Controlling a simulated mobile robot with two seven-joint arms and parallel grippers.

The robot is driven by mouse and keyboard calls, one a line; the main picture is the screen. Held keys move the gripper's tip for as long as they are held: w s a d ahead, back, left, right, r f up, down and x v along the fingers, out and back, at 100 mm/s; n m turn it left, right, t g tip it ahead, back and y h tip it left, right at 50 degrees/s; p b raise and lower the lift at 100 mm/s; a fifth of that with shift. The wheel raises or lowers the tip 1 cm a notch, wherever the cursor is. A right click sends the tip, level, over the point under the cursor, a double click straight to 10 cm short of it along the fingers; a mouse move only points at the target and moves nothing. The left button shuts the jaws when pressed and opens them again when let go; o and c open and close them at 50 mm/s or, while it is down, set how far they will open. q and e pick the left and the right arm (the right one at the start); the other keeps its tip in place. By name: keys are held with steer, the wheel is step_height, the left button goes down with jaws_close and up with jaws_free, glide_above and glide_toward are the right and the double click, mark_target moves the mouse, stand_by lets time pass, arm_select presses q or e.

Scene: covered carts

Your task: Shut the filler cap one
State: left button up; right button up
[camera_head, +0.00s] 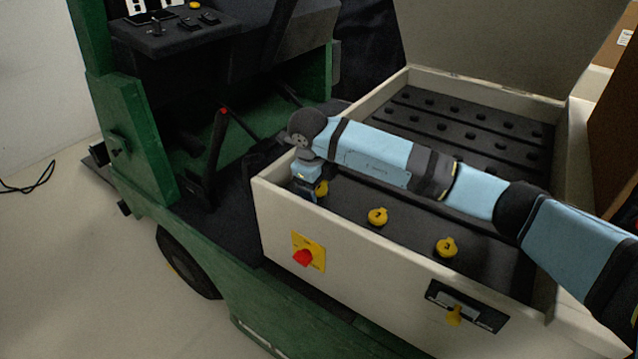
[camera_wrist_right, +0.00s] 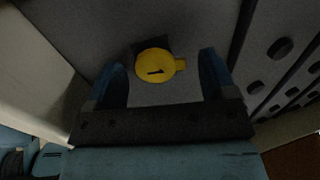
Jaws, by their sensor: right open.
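Filler cap one is a round yellow cap (camera_wrist_right: 154,66) with a dark mark on its face and a small tab at its right in the wrist view. A dark square patch shows behind it. In the head view the cap (camera_head: 321,187) shows partly, at the left end of a row of yellow caps, beside my right gripper (camera_head: 308,196). In the wrist view my right gripper (camera_wrist_right: 165,78) is open, its two blue fingers on either side of the cap with gaps. I cannot tell whether they touch anything. My left gripper is not in view.
Two more yellow caps, the middle one (camera_head: 377,216) and the right one (camera_head: 446,247), stand in the cream battery box (camera_head: 345,266). Its lid (camera_head: 480,45) is raised. A red switch (camera_head: 303,258) and a latch (camera_head: 454,314) are on its front. A green truck body (camera_head: 150,140) lies left.

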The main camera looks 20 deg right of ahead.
steer(key=shift+c, duration=0.4)
steer(key=c, duration=0.9)
steer(key=shift+o, duration=0.2)
steer(key=shift+w+d+f+g+y+p, duration=0.1)
steer(key=shift+d+g+y+p, duration=0.15)
steer(key=shift+g+y, duration=0.2)
steer(key=shift+w+f+g+y, duration=0.1)
steer(key=shift+f+g+y, duration=0.1)
steer(key=shift+g+y, duration=0.35)
steer(key=o, duration=0.9)
steer(key=shift+o, duration=0.2)
steer(key=shift+r, duration=0.1)
step_height(320, 180, up, 14)
steer(key=p, duration=0.1)
steer(key=shift+p, duration=0.3)
steer(key=shift+f, duration=0.2)
